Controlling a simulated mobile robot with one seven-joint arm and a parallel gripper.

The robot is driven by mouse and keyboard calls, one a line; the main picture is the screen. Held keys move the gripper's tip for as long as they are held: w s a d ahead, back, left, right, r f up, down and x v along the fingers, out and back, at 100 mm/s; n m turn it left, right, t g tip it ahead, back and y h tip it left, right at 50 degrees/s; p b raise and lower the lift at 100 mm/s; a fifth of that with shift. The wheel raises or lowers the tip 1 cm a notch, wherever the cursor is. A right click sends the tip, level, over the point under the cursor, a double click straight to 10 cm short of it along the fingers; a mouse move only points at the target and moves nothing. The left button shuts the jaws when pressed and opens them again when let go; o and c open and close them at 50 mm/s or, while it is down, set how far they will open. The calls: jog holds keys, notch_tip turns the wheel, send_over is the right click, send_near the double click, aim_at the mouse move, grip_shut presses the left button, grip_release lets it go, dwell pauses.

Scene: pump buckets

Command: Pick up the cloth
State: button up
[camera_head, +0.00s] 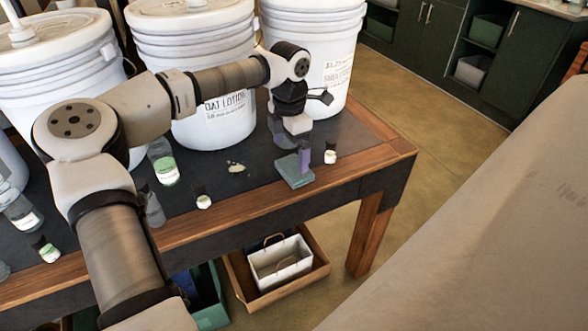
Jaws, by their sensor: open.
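A folded grey-teal cloth (291,176) lies flat on the dark table top (262,184), near its front right corner. My gripper (303,156) points down directly over the cloth. A purple-grey finger reaches down to the cloth's right part; I cannot tell whether it touches. The jaws are open, and nothing shows held between them. The far finger and part of the cloth's back edge are hard to make out.
Large white pump buckets (205,70) stand behind the cloth. A small dark-capped bottle (330,154) is close on its right, another (203,200) to its left. The wooden table edge (352,172) is just in front.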

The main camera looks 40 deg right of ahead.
aim_at(291, 168)
notch_tip(291, 168, down, 6)
jog(key=shift+d+r+p, duration=0.15)
jog(key=shift+p, duration=0.3)
jog(key=c, duration=0.7)
notch_tip(291, 168, up, 20)
jog(key=shift+b, duration=0.35)
jog(key=shift+o, duration=1.1)
jog(key=shift+c, duration=0.7)
